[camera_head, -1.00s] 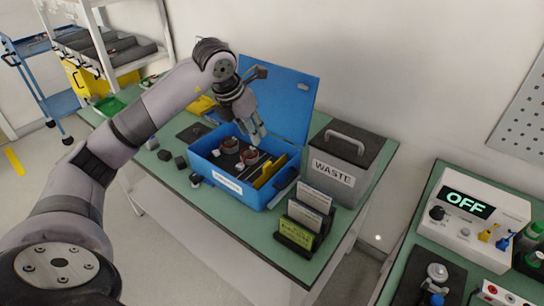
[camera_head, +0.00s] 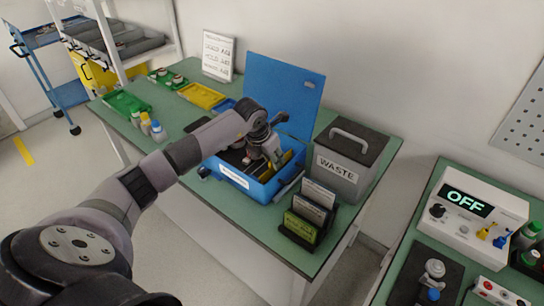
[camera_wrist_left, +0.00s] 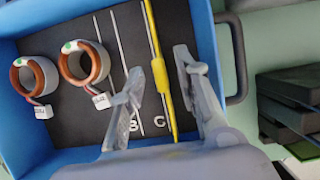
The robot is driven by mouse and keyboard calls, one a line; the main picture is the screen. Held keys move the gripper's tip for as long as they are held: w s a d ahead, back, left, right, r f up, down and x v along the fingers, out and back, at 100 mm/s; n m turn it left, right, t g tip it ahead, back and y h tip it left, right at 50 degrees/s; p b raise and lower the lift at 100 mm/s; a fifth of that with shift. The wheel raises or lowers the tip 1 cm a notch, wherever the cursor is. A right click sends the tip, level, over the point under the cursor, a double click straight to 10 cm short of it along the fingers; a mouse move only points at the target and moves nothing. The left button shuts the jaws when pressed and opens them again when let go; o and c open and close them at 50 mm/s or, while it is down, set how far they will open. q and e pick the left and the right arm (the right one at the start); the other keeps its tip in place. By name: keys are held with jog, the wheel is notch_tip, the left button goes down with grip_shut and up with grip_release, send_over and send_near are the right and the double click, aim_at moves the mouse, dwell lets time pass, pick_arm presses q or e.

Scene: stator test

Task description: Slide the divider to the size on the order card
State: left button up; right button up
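The yellow divider (camera_wrist_left: 160,75) stands in the blue box (camera_wrist_left: 205,35), its near end just right of a white letter, C or G. A letter B (camera_wrist_left: 133,125) and pale lines mark the dark floor to its left. My left gripper (camera_head: 274,162) is down in the box; in the wrist view (camera_wrist_left: 158,62) its open fingers are on either side of the divider, with a gap to the left finger. Whether the right finger touches is unclear. Cards stand in a black holder (camera_head: 297,236), one of them yellow-green (camera_head: 300,228); their text is unreadable. My right gripper is out of view.
Two copper-wound stators (camera_wrist_left: 35,78) lie in the box's left part. The box's lid (camera_head: 285,85) stands open behind. A grey WASTE bin (camera_head: 340,178) is close on the right. Green and yellow trays (camera_head: 201,95) and small bottles (camera_head: 157,129) are at the left.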

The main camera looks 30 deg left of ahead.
pick_arm(q)
grip_shut()
dwell(0.4)
dwell(0.5)
